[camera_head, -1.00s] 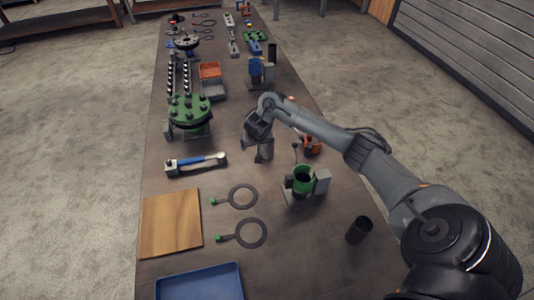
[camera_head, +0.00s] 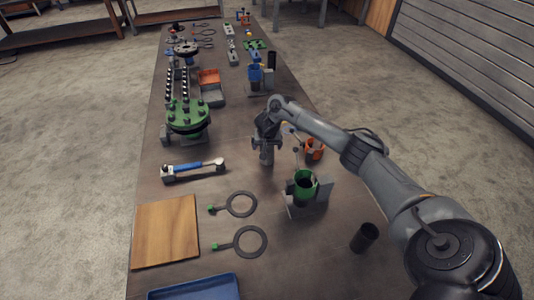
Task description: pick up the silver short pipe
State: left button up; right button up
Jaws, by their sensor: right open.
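My right gripper (camera_head: 266,147) is open and points down over the middle of the bench, to the right of the green flange (camera_head: 188,116). A small grey upright shape shows at its fingers; I cannot tell whether it is the silver short pipe or part of the gripper. No other silver short pipe is clear, and my right arm hides part of the bench. The green flange has dark bolts and sits on a grey stand. My left gripper is out of view.
A green cup in a grey holder (camera_head: 304,188) and an orange holder (camera_head: 314,149) stand near my right arm. A dark tube (camera_head: 363,237) stands at the front right. A blue-handled tool (camera_head: 192,170), two ring wrenches, a wooden board (camera_head: 166,231) and a blue tray (camera_head: 196,288) lie left.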

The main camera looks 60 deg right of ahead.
jog(key=shift+b+x, duration=0.3)
jog(key=shift+x, duration=1.1)
jog(key=shift+r, duration=0.1)
jog(key=c, duration=1.3)
jog(key=shift+r, duration=0.15)
